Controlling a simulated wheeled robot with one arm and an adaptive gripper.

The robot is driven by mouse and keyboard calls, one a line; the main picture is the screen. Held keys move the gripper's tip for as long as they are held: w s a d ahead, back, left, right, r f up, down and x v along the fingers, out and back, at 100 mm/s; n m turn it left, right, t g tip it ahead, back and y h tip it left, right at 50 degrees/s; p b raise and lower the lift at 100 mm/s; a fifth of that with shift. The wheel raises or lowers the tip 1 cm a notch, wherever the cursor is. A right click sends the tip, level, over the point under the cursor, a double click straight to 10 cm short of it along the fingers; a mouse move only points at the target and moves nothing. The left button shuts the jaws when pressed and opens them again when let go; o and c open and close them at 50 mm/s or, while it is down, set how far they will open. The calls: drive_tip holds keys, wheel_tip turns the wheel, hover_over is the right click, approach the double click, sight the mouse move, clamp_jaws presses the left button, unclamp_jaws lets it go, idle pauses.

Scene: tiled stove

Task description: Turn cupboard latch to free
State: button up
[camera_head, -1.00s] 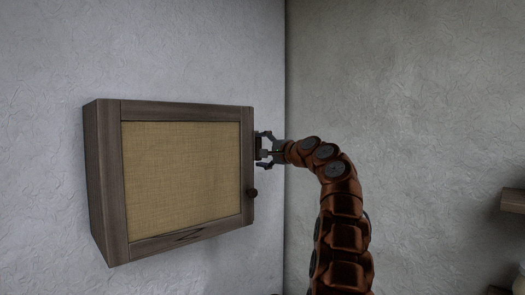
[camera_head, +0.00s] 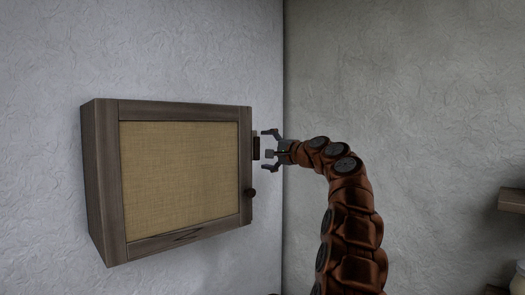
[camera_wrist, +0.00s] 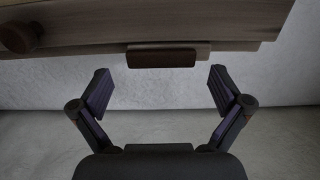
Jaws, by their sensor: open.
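The wooden cupboard (camera_head: 108,190) hangs on the left wall, its door with a woven tan panel (camera_head: 180,178) shut. The latch, a small dark brown bar (camera_head: 256,148), stands upright at the cupboard's right edge. In the wrist view the latch (camera_wrist: 162,56) lies lengthwise along the cupboard's edge (camera_wrist: 225,32). My gripper (camera_head: 265,150) is right of the latch, open and empty, with its fingers pointing at it. In the wrist view the open fingers (camera_wrist: 160,82) are apart from the latch, one toward each end of it.
A round dark knob (camera_head: 251,193) sticks out below the latch on the door; it also shows in the wrist view (camera_wrist: 19,37). The room corner is behind my gripper. A wooden shelf (camera_head: 512,200) is at the far right. The space between is clear.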

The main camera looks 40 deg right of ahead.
drive_tip(key=s+d, duration=0.1)
drive_tip(key=s, duration=0.8)
idle(0.7)
